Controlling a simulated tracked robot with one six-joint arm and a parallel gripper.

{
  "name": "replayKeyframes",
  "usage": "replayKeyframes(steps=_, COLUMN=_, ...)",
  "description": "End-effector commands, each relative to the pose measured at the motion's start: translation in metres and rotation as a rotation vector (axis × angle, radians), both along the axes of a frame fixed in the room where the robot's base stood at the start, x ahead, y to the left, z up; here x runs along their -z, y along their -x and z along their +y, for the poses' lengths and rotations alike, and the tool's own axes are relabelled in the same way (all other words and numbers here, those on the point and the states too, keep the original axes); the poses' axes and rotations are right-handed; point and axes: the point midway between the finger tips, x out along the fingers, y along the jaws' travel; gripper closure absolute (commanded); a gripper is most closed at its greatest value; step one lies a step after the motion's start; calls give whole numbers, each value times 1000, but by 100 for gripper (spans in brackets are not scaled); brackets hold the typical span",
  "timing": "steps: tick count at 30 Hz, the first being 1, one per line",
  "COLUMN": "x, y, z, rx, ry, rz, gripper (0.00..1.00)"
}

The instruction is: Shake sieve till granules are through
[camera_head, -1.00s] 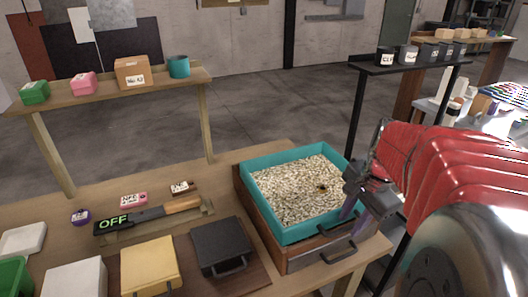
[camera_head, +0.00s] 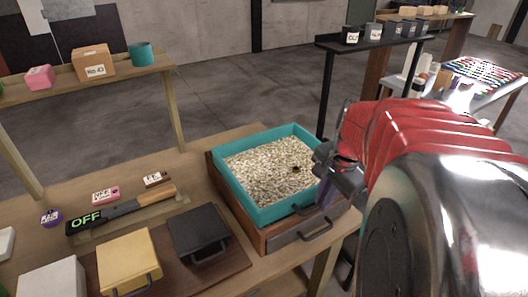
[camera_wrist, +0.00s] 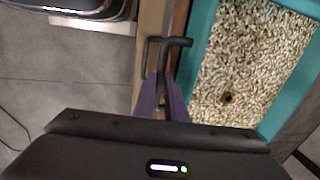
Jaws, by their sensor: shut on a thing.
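The teal sieve (camera_head: 245,203) is a square open tray full of pale granules (camera_head: 262,172), with a small dark round spot among them. It sits on a wooden box (camera_head: 228,205) with a drawer handle (camera_head: 316,229) in front. In the wrist view the sieve's teal rim (camera_wrist: 197,55) is at the right, with granules (camera_wrist: 240,60) inside. My gripper (camera_head: 324,190) is at the sieve's right front side. Its purple fingers (camera_wrist: 163,88) are shut on a dark handle (camera_wrist: 176,42) beside the rim. The exact contact is partly hidden.
A detector reading OFF (camera_head: 95,217) lies on the table left of the box. A black case (camera_head: 197,228), a yellow case (camera_head: 127,258) and a white case (camera_head: 52,280) stand in front. A shelf (camera_head: 95,80) with small boxes rises behind. Floor is open beyond.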

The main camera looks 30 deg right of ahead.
Motion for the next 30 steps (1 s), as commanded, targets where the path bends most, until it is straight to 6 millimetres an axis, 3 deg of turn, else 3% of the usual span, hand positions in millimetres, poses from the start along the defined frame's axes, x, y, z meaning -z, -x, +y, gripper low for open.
replayKeyframes(steps=14, x=-1, y=-5, z=0, rx=-2, ry=1, rz=-1, gripper=100)
replayKeyframes(steps=24, x=0, y=-50, z=1, rx=-2, ry=1, rz=-2, gripper=100)
replayKeyframes(steps=30, x=-1, y=-63, z=1, rx=-1, ry=2, rz=-3, gripper=100)
